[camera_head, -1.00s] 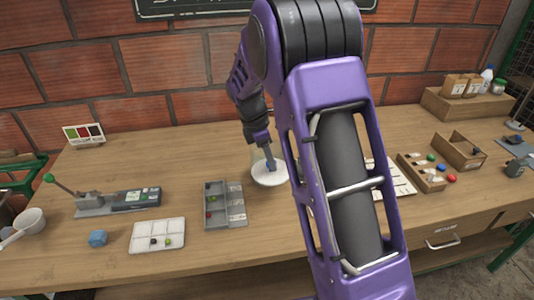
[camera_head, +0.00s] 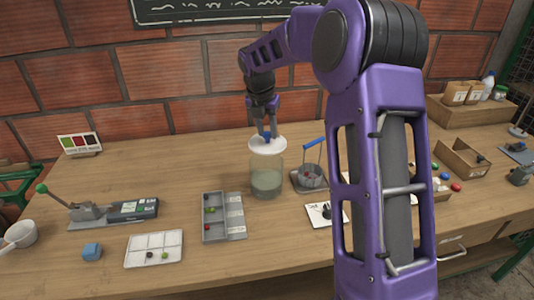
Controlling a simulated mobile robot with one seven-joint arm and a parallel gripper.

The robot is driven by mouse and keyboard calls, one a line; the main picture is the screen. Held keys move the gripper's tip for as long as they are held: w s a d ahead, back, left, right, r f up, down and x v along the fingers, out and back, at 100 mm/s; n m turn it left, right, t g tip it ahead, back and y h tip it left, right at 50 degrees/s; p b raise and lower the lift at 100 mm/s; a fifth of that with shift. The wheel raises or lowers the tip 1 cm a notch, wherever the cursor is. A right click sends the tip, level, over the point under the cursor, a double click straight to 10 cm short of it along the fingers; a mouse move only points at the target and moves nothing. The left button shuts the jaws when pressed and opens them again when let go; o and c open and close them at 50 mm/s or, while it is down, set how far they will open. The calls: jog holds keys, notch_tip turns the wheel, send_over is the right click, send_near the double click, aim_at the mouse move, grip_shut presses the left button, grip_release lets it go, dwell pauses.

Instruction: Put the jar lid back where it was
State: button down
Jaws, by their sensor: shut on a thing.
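The white round jar lid (camera_head: 268,146) with a blue knob (camera_head: 267,136) is at the mouth of a clear glass jar (camera_head: 266,178). The jar stands upright on the table and has murky green liquid in its lower part. My gripper (camera_head: 266,131) points down from above and is shut on the lid's knob. The lid looks level and lined up over the jar's rim. I cannot tell whether it rests fully on the rim.
A grey tray (camera_head: 238,227) stands left of the jar, with a wire-handled holder (camera_head: 310,180) close on its right. A white compartment tray (camera_head: 153,262) is at front left. My arm hides part of the table's right side. Bare table lies behind and left of the jar.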

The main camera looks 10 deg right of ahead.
aim_at(266, 144)
notch_tip(266, 144, down, 6)
jog(key=shift+f+b, duration=0.1)
jog(key=shift+b, duration=0.25)
jog(key=shift+s+f, duration=0.15)
jog(key=shift+f, duration=0.15)
jog(key=c, duration=0.6)
grip_release()
jog(key=shift+d+f, duration=0.1)
jog(key=shift+o, duration=0.2)
jog(key=shift+r, duration=0.25)
jog(key=shift+r, duration=0.35)
jog(key=p+v, duration=0.1)
jog(key=v, duration=0.9)
jog(key=shift+r, duration=0.2)
jog(key=shift+s+a+r, duration=0.1)
jog(key=shift+a+r, duration=0.1)
jog(key=shift+r, duration=0.2)
